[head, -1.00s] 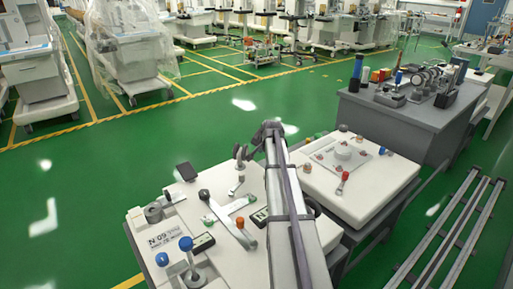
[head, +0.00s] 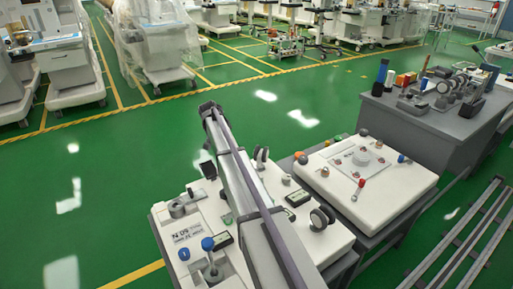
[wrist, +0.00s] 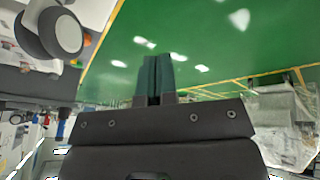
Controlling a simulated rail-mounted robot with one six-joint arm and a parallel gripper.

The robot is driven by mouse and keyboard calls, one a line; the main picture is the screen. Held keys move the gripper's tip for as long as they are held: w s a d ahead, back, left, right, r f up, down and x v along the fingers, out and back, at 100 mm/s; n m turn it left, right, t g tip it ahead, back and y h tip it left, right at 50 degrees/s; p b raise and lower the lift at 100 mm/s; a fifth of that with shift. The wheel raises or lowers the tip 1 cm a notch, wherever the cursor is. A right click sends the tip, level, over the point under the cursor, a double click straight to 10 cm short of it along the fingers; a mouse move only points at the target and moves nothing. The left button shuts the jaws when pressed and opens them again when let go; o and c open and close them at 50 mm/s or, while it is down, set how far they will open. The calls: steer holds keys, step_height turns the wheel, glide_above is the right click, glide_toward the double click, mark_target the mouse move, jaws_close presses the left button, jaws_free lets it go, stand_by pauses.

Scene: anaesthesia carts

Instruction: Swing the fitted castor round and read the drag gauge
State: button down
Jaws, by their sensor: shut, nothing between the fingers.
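My gripper (wrist: 158,80) shows in the wrist view with its two dark green fingers together and nothing between them. A castor wheel with a dark tyre and pale hub (wrist: 62,33) is at the upper left there, apart from the fingers. In the head view, one castor (head: 261,157) stands at the back of the white bench top (head: 262,270) and another castor (head: 322,217) at its right side. I cannot tell which is fitted. Two small dark-framed panels, one left (head: 222,240) and one right (head: 297,198), lie on the top; their readings are illegible. My arm hides the middle.
A second white-topped cart (head: 400,202) with a round boss and coloured knobs stands to the right. A grey bench (head: 432,120) with wheels and tools is behind it. Floor rails (head: 465,235) run at the right. The green floor (head: 130,165) beyond the bench is open.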

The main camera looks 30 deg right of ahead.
steer(key=s+d+f+m+g+h+b, duration=0.1)
steer(key=d+f+b, duration=0.1)
steer(key=d, duration=0.1)
steer(key=s+d+f+m+g+h+b, duration=0.1)
steer(key=d+f+b, duration=0.1)
steer(key=d+b, duration=0.1)
steer(key=s+d+f+g+h+b, duration=0.1)
steer(key=d+f+b, duration=0.1)
steer(key=d+b, duration=0.1)
steer(key=shift+s+d+m, duration=0.4)
steer(key=shift+d, duration=0.4)
steer(key=shift+s+d, duration=0.35)
steer(key=shift+s+d+g, duration=0.3)
steer(key=shift+s+d, duration=0.1)
steer(key=shift+d, duration=0.45)
steer(key=shift+r, duration=0.15)
